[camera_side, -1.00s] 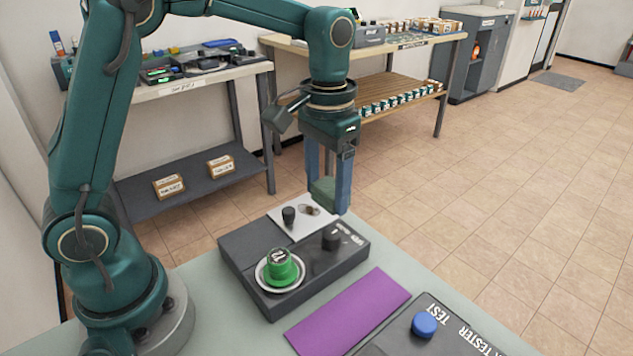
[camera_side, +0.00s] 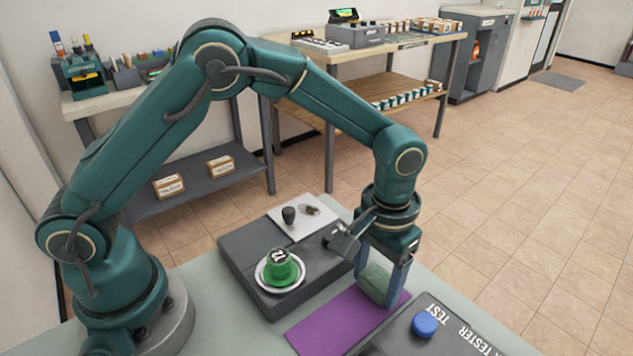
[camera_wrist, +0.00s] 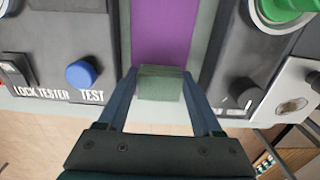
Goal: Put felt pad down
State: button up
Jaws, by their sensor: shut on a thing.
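My gripper (camera_side: 385,280) is shut on a green felt pad (camera_side: 376,284), a small block held between its two blue-grey fingers. The pad also shows between the fingertips in the wrist view (camera_wrist: 160,84). A flat purple mat (camera_side: 335,322) lies on the table, and the pad is low over its far right end. In the wrist view the purple mat (camera_wrist: 161,30) runs ahead of the pad. I cannot tell whether the pad touches the mat or the table.
A dark device with a green weight (camera_side: 281,265) on a round plate stands left of the mat. A lock tester with a blue button (camera_side: 425,324) stands right of it; it also shows in the wrist view (camera_wrist: 81,74). The near part of the mat is clear.

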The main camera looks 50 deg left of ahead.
aim_at(375, 280)
jog(key=shift+f, duration=0.2)
jog(key=o, duration=1.2)
jog(key=shift+f, duration=0.1)
notch_tip(375, 280, up, 12)
jog(key=s+a+r+t, duration=0.3)
jog(key=s+a+r, duration=0.3)
jog(key=a, duration=0.2)
jog(key=s+a+f+t, duration=0.2)
jog(key=s+a+f, duration=0.1)
jog(key=s, duration=0.5)
jog(key=shift+a+t, duration=0.3)
jog(key=shift+a, duration=0.6)
jog(key=shift+f, duration=0.1)
